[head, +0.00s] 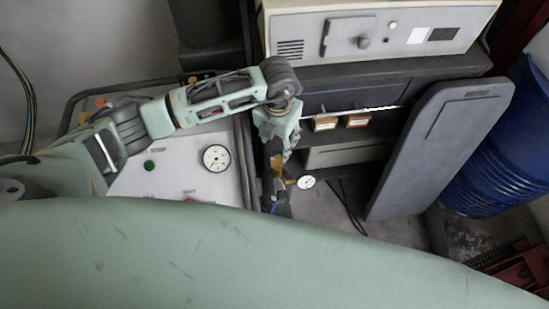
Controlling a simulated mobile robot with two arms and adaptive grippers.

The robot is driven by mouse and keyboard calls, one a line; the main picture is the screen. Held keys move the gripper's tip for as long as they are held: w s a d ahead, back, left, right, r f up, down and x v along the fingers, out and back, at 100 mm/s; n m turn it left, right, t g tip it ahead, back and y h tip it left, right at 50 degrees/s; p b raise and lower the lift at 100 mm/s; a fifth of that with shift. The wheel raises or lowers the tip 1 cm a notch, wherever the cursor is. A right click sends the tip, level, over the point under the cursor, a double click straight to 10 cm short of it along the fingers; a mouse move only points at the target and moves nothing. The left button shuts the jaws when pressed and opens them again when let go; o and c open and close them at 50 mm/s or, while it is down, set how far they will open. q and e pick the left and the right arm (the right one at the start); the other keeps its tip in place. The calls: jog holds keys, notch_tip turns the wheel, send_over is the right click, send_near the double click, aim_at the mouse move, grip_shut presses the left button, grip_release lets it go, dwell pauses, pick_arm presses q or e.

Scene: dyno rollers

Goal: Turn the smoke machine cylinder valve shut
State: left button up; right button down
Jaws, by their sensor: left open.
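My left arm reaches in from the left, and my left gripper (279,154) points down over the brass valve (279,182) of the smoke machine cylinder. The gripper is open, with its fingers at the top of the valve. I cannot tell whether they touch it or are around it. The gripper hides the valve's top and any handle. A small white dial gauge (306,182) sticks out to the right of the valve. The dark cylinder (277,206) shows only in part below the valve. My right gripper is not in view.
A white panel (170,179) with a larger gauge (216,158) and a green button is on the left. A beige machine (380,30) stands on a dark cabinet behind. A dark leaning panel (440,150) and a blue drum (505,155) are on the right.

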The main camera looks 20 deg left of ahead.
aim_at(276, 160)
pick_arm(q)
jog(key=f+b, duration=0.2)
jog(key=f, duration=0.1)
jog(key=shift+w+a+f, duration=0.1)
jog(key=shift+w+a, duration=0.05)
jog(key=shift+a, duration=0.05)
jog(key=shift+f, duration=0.3)
notch_tip(276, 160, down, 6)
jog(key=shift+p, duration=0.65)
jog(key=shift+f, duration=0.6)
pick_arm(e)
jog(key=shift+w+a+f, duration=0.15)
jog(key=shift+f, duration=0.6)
